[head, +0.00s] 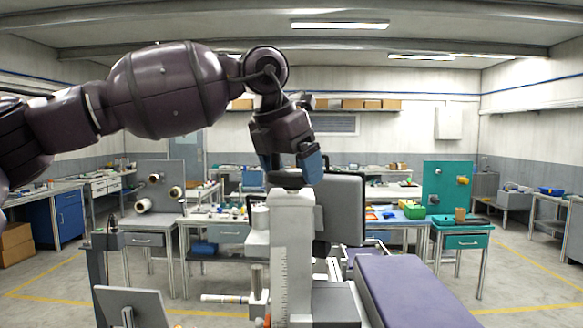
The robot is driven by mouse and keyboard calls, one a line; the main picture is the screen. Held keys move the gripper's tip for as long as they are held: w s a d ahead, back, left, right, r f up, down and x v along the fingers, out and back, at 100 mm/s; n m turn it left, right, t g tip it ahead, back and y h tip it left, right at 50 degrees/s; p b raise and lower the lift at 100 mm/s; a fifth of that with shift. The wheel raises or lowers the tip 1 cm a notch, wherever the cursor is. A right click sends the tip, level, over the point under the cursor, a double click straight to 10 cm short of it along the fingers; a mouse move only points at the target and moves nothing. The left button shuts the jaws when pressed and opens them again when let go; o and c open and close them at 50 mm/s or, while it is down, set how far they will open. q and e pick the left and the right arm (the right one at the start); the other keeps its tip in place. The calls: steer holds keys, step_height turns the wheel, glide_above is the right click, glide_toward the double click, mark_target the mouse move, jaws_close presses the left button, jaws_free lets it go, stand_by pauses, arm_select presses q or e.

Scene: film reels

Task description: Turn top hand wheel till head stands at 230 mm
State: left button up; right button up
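A pale machine column (292,235) stands upright in front of me, with a millimetre scale (280,282) down its front; I cannot read its figures. A dark hand wheel (287,180) sits on top of the column. My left gripper (289,166) points down at the wheel with its two blue fingertips apart. The right-hand fingertip overlaps the wheel's edge in the picture. I cannot tell whether the fingers touch or grip it. Which part is the head, and its height, I cannot make out. My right gripper is not in view.
A dark panel (346,205) stands right behind the column. A purple padded top (408,292) lies to the right, and a grey tilted panel (133,307) stands at the lower left. Workbenches with tools line the back. Open floor shows at the right.

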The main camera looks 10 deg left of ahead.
arm_select(q)
steer(key=shift+m, duration=0.3)
steer(key=m+g+h, duration=0.1)
steer(key=m, duration=0.3)
steer(key=shift+w+p, duration=0.1)
steer(key=shift+p, duration=0.2)
steer(key=m+g+h, duration=0.1)
steer(key=m, duration=0.3)
steer(key=shift+g, duration=0.4)
steer(key=m+g, duration=0.1)
steer(key=m, duration=0.4)
steer(key=shift+w+g, duration=0.1)
steer(key=shift+g, duration=0.3)
steer(key=shift+m+g+y, duration=0.3)
steer(key=shift+m+g, duration=0.3)
steer(key=shift+m, duration=1.3)
steer(key=shift+m, duration=0.3)
steer(key=o, duration=0.6)
